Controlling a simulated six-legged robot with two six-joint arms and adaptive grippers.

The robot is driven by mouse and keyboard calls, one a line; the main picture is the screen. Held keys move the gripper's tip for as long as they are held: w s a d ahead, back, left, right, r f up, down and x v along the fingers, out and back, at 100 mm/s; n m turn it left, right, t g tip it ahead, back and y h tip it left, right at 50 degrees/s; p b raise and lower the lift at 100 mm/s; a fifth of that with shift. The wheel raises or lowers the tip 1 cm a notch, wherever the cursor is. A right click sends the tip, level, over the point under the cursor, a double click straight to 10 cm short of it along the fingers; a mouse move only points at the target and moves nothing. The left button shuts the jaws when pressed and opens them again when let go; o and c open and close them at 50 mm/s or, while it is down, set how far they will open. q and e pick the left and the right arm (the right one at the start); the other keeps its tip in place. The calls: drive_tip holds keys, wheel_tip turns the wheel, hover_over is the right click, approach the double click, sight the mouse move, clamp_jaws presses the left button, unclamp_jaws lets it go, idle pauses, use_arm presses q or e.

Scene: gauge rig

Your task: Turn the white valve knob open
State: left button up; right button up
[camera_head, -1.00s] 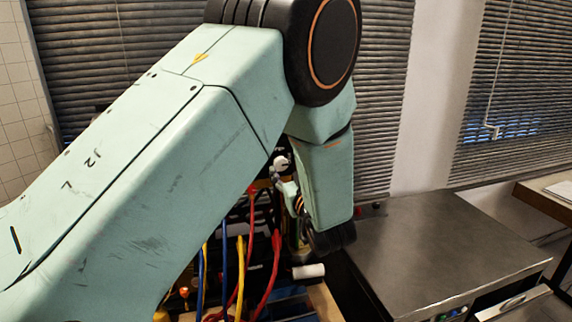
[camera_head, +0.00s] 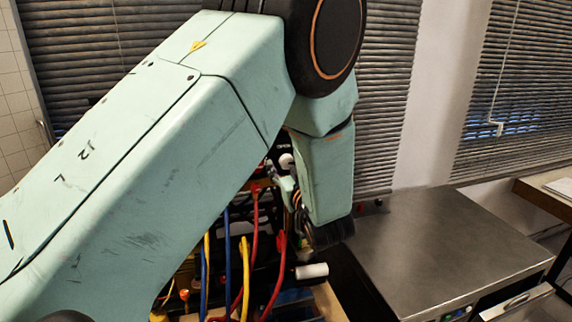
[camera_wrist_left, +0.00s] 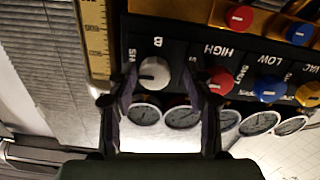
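The white valve knob (camera_wrist_left: 154,73) sits on a dark panel in the left wrist view, under a letter B and beside a partly covered "SH" label. A white round knob, seemingly the same one, also shows in the head view (camera_head: 286,161) just past my left forearm. My left gripper (camera_wrist_left: 158,102) is open, with one finger on each side of the white knob in the wrist picture. I cannot tell whether the fingers touch it. In the head view my left arm hides most of the panel and the gripper's fingertips. My right gripper is in neither view.
A red knob (camera_wrist_left: 220,81) stands close by the right finger, with a blue knob (camera_wrist_left: 268,88) and a yellow knob (camera_wrist_left: 308,94) beyond. Several gauges (camera_wrist_left: 183,116) line the panel. Coloured hoses (camera_head: 244,275) hang below my arm. A metal-topped cabinet (camera_head: 450,245) stands at right.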

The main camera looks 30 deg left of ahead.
use_arm(q)
drive_tip(key=shift+w+d, duration=0.3)
drive_tip(key=shift+d, duration=0.2)
drive_tip(key=c, duration=0.5)
drive_tip(key=shift+s+a+r, duration=0.1)
drive_tip(key=shift+s+a, duration=0.15)
drive_tip(key=shift+a, duration=0.05)
drive_tip(key=c, duration=0.4)
drive_tip(key=shift+w+d, duration=0.15)
drive_tip(key=shift+d, duration=0.05)
clamp_jaws()
drive_tip(key=shift+a, duration=0.1)
use_arm(e)
drive_tip(key=shift+d+f, duration=0.15)
drive_tip(key=shift+d, duration=0.15)
